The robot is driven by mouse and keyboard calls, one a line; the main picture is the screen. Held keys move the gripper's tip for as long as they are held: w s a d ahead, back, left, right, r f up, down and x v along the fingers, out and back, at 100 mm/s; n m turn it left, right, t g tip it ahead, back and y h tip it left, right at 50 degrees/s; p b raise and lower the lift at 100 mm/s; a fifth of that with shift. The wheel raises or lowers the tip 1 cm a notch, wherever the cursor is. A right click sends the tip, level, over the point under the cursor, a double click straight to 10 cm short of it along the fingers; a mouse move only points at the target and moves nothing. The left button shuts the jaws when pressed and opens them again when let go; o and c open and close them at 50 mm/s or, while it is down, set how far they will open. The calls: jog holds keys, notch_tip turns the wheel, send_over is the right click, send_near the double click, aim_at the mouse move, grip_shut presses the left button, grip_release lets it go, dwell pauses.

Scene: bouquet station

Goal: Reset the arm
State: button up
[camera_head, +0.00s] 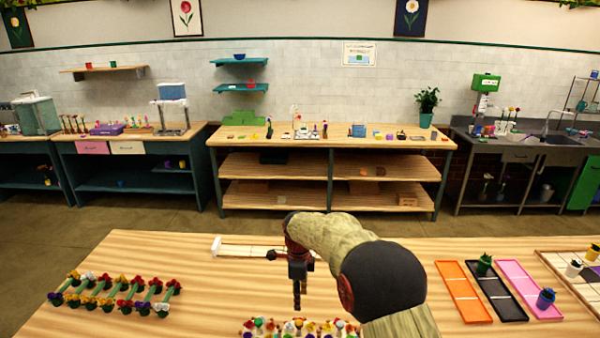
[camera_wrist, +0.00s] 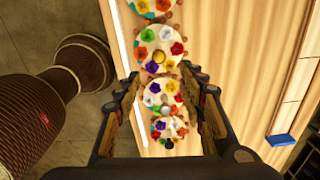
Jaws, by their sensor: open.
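My gripper (camera_head: 297,291) hangs from my arm above the near wooden table (camera_head: 215,305), pointing down, in the head view. In the wrist view my gripper (camera_wrist: 168,103) is open, its two dark jaws apart on either side with nothing held between them. Beyond and below the jaws, a row of round pale holders with small colourful flowers (camera_wrist: 160,48) shows on the table. The same flower cluster (camera_head: 298,327) is partly cut off at the bottom edge of the head view, below my gripper.
A rack of flowers (camera_head: 115,293) lies at left on the table. Orange (camera_head: 462,291), black (camera_head: 496,292) and pink (camera_head: 528,290) trays are at right, with small pots. A white-ended wooden strip (camera_head: 250,250) lies behind my gripper. Bare wood lies between the rack and my gripper.

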jog(key=s+d+f+n, duration=0.1)
jog(key=s+f+n, duration=0.2)
jog(key=s+n, duration=0.3)
jog(key=s+d+r+n+t+b, duration=0.2)
jog(key=s+d+r+n+b, duration=0.1)
jog(key=s, duration=0.7)
jog(key=s+d+r+n+t+b, duration=0.1)
jog(key=s+d+r+n+b, duration=0.2)
jog(key=s+d+r+n, duration=0.2)
jog(key=s+d+r+n+t+b, duration=0.2)
jog(key=s+d+r+n, duration=0.3)
jog(key=s, duration=1.2)
jog(key=d+r+b, duration=0.1)
jog(key=d+r, duration=0.2)
jog(key=d, duration=0.2)
jog(key=shift+s+d+t, duration=0.15)
jog(key=shift+d+t, duration=0.1)
jog(key=shift+t, duration=0.05)
